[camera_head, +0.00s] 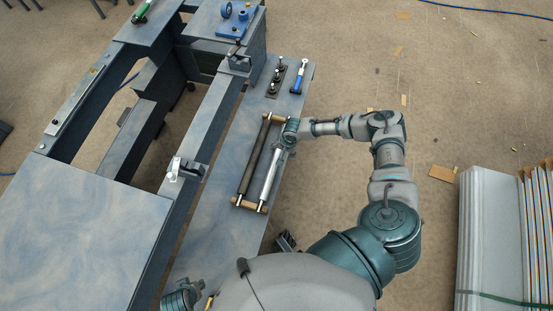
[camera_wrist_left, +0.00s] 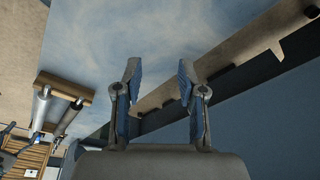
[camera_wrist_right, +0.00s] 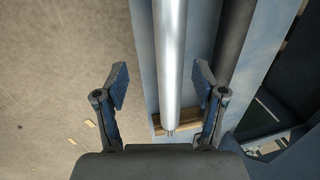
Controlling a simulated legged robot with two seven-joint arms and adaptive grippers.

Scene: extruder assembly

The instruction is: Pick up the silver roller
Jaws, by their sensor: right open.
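The silver roller (camera_head: 269,180) lies beside a dark roller (camera_head: 253,162) between wooden end supports (camera_head: 249,205) on the narrow bench. My right gripper (camera_head: 285,146) is over the far part of the silver roller. In the right wrist view, the silver roller (camera_wrist_right: 170,60) passes between the spread fingers of my right gripper (camera_wrist_right: 160,76), which is open. Whether the fingers touch it cannot be told. My left gripper (camera_wrist_left: 159,78) is open and empty in the left wrist view. Both rollers show at its left, one being the silver roller (camera_wrist_left: 41,106).
A blue-handled tool (camera_head: 298,78) and a dark strip with several knobs (camera_head: 275,80) lie on the far bench end. A machine frame (camera_head: 213,115) with a clamp-like part (camera_head: 184,170) runs along the left. Stacked panels (camera_head: 490,235) stand at the right. Open floor lies right of the bench.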

